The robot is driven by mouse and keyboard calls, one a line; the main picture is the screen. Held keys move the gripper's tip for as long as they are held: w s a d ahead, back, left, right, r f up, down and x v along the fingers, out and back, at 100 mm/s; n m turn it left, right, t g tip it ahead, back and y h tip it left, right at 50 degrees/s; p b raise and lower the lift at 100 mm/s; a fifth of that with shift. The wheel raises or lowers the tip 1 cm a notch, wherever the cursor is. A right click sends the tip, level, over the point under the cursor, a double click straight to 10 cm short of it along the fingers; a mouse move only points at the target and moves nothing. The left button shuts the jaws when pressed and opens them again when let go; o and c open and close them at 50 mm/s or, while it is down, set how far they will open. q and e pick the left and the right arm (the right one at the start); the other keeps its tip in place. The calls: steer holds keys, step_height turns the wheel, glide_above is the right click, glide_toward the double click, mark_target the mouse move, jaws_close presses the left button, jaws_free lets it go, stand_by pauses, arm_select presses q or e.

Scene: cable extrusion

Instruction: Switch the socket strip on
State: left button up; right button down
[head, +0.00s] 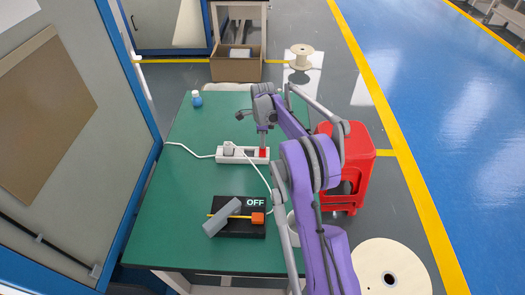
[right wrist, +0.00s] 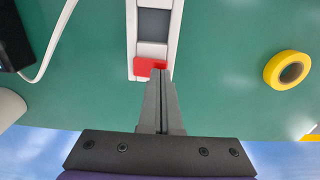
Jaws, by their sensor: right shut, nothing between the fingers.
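The white socket strip (head: 250,159) lies on the green table, with a white plug (head: 228,149) in its left end. Its red switch (head: 263,154) is at the right end. My right gripper (head: 262,146) points down at that end, its fingers shut and empty. In the right wrist view the fingertips (right wrist: 160,71) overlap the right part of the red switch (right wrist: 147,68); whether they touch it I cannot tell. The switch's tilt is unclear. The strip also shows in the right wrist view (right wrist: 132,35). My left gripper is out of view.
A black box (head: 232,228) marked OFF, with a grey lever and an orange block, sits nearer on the green table (head: 170,215). A white cable (head: 257,170) runs past it. A yellow tape roll (right wrist: 272,73) lies beside the strip. A blue bottle (head: 197,101) stands far left.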

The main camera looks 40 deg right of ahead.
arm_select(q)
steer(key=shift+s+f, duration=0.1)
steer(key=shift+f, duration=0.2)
arm_select(e)
steer(key=shift+f, duration=0.5)
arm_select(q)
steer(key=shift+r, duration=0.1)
arm_select(e)
steer(key=shift+r, duration=0.1)
steer(key=shift+r+p, duration=1.3)
steer(key=shift+r, duration=2.15)
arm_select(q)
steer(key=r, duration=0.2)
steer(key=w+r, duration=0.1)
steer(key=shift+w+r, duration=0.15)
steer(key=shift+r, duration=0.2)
